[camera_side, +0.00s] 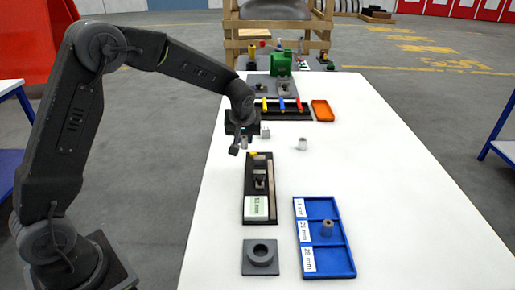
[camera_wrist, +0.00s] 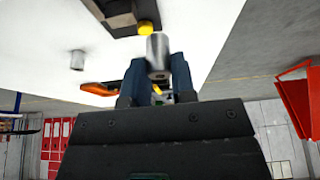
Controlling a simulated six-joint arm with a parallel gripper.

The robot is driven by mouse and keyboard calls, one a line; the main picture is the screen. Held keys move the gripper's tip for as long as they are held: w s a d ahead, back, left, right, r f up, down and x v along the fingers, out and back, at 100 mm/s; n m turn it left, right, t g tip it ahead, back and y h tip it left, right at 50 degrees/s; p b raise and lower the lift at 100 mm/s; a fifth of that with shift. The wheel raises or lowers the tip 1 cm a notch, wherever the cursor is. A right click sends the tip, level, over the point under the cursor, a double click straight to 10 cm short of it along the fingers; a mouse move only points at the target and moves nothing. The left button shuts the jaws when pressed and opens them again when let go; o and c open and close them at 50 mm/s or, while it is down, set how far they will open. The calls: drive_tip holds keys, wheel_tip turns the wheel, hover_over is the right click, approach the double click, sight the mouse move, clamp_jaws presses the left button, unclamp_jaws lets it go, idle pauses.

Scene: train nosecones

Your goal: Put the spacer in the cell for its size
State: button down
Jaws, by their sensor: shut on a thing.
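My gripper (camera_side: 239,146) is shut on a grey metal spacer (camera_wrist: 158,48), a short cylinder, held above the table beyond the measuring gauge. The spacer sticks out past the fingers (camera_wrist: 158,72) in the wrist view; in the side view it is small and partly hidden. The blue tray (camera_side: 350,268) has three cells with white size labels, too small to read surely. Another spacer (camera_side: 327,228) stands in its middle cell. A loose spacer (camera_side: 302,144) stands on the table right of my gripper, and it also shows in the wrist view (camera_wrist: 77,61).
The dark gauge (camera_side: 248,180) with a display and yellow part lies in front of my gripper. A grey block with a ring (camera_side: 261,253) is nearer. The table's right side is clear.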

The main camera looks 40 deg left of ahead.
drive_tip(key=s+a+r, duration=0.4)
drive_tip(key=a, duration=0.2)
drive_tip(key=w+d+m+t+h, duration=0.1)
drive_tip(key=w+d+m, duration=0.1)
drive_tip(key=d, duration=0.8)
drive_tip(key=w+d+m, duration=0.2)
drive_tip(key=d, duration=0.9)
drive_tip(key=shift+m, duration=0.3)
drive_tip(key=d+f, duration=0.2)
drive_tip(key=d, duration=0.1)
drive_tip(key=w+d+f, duration=0.1)
drive_tip(key=d+f, duration=0.1)
drive_tip(key=d, duration=0.2)
drive_tip(key=d+f, duration=0.2)
drive_tip(key=d, duration=0.2)
drive_tip(key=shift+w+d+f, duration=0.25)
drive_tip(key=shift+w+f, duration=0.1)
drive_tip(key=shift+d+f, duration=0.3)
drive_tip(key=shift+f, duration=1.85)
drive_tip(key=shift+f, duration=0.2)
drive_tip(key=c, duration=0.9)
unclamp_jaws()
drive_tip(key=shift+c, duration=0.2)
